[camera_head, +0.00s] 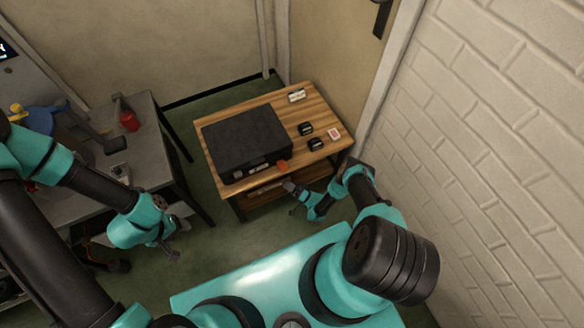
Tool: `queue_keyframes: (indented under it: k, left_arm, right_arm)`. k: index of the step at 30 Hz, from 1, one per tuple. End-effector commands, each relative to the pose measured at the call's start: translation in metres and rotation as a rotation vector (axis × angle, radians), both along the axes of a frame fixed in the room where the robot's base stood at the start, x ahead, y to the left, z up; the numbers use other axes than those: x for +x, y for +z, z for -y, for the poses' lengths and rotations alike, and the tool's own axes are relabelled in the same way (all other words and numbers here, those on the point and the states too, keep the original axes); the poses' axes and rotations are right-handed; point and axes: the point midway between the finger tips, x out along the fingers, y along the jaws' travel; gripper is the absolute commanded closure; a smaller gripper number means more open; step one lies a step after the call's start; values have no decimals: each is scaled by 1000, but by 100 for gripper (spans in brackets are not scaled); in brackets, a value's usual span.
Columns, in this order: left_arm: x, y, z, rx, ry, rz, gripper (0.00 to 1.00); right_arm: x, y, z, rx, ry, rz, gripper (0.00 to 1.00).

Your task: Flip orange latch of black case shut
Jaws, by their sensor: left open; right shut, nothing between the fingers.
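The black case (245,138) lies closed on the wooden table, its front side toward me. The orange latch (283,166) is at the case's front right corner; it is small, and I cannot tell how far it is turned. My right gripper (288,187) is shut and empty, just in front of the table's front edge, below and close to the latch; I see no contact. My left gripper (175,254) is open and empty, low at the left, well away from the case.
The wooden table (284,112) also bears small black items (316,144), a red and white item (334,134) and a pale box (297,96). A grey bench (148,147) with a red bottle (129,121) stands left. A white brick wall (500,130) bounds the right.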

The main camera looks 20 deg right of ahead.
Motion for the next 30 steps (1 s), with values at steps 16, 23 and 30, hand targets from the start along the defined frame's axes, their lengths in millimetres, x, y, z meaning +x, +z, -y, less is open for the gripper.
queue_keyframes:
  k: [16,23,30]
  left_arm:
    - [0,0,-1,0,2,-1,38]
    - [0,0,0,0,2,-1,38]
    - [0,0,0,0,2,-1,38]
  right_arm:
    - [24,57,-6,0,14,1,100]
    - [26,62,-7,-1,15,1,100]
    - [26,62,-7,-1,15,1,100]
